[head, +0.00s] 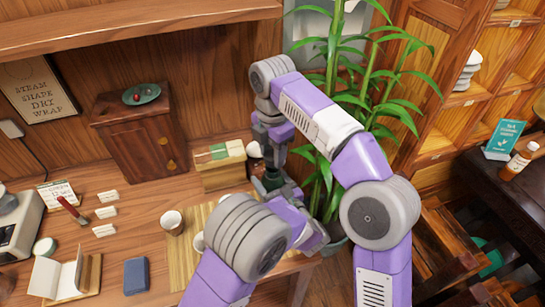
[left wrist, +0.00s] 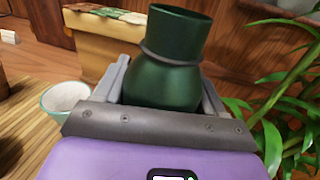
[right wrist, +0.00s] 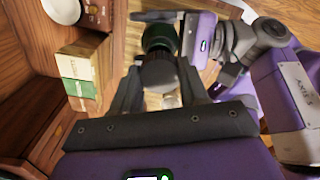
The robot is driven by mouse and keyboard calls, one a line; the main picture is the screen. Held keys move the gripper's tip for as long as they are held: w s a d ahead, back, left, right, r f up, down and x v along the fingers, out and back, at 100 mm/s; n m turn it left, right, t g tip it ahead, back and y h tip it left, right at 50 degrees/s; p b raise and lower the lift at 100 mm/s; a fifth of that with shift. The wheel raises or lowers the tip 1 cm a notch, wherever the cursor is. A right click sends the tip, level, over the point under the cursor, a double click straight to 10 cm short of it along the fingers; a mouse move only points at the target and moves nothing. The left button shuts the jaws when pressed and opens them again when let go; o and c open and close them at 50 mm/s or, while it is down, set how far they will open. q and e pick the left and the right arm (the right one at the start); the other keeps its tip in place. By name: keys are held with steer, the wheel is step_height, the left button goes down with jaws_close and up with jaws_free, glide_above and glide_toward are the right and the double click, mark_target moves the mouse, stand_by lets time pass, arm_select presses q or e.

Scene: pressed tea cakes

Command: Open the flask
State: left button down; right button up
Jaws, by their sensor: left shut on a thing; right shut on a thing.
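The dark green flask (head: 272,181) stands roughly upright in my left gripper (head: 281,191), near the table's right end. In the left wrist view the flask (left wrist: 165,84) sits between both fingers, with a grey ring around its neck and its flared top clear of any gripper. My right gripper (right wrist: 158,82) points down from above and is shut on a dark grey, round stopper (right wrist: 159,73). The flask (right wrist: 159,38) shows beyond the stopper in the right wrist view. The stopper looks apart from the flask; the exact gap is hard to tell.
A pale cup (head: 172,222) stands left of my left arm. A box with a green band (head: 218,166) is behind the flask, beside a dark wooden cabinet (head: 140,132). A leafy plant (head: 390,105) crowds the right side.

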arm_select(q)
jaws_free()
stand_by(0.3)
